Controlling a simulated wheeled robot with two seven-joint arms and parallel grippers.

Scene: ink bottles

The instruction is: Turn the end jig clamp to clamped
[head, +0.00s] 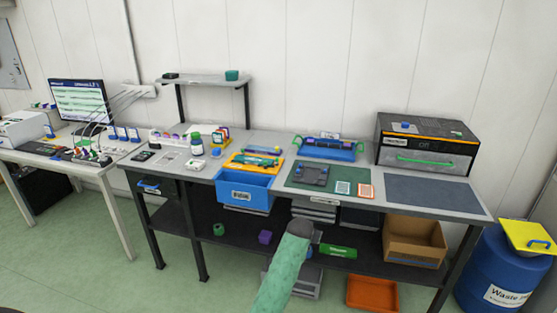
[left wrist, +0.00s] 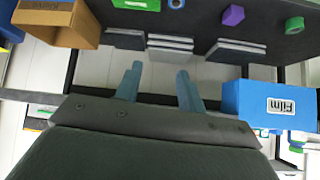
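A dark grey jig (head: 312,174) sits on the green mat (head: 298,187) on the right half of the bench. A blue fixture (head: 328,148) with a dark bar stands behind it. I cannot tell which part is the end jig clamp or how it is turned. My left gripper (head: 314,240) is in front of the bench, below the bench top and apart from the jig. In the left wrist view, its two blue-grey fingers (left wrist: 155,85) are spread with nothing between them. The jig is not in the left wrist view. My right gripper is not in view.
A blue Film bin (head: 249,195) hangs at the bench front; it also shows in the left wrist view (left wrist: 270,105). A white card and an orange card (head: 366,191) lie near the jig. A dark oven (head: 427,145) stands at right. A cardboard box (head: 414,241) sits on the lower shelf.

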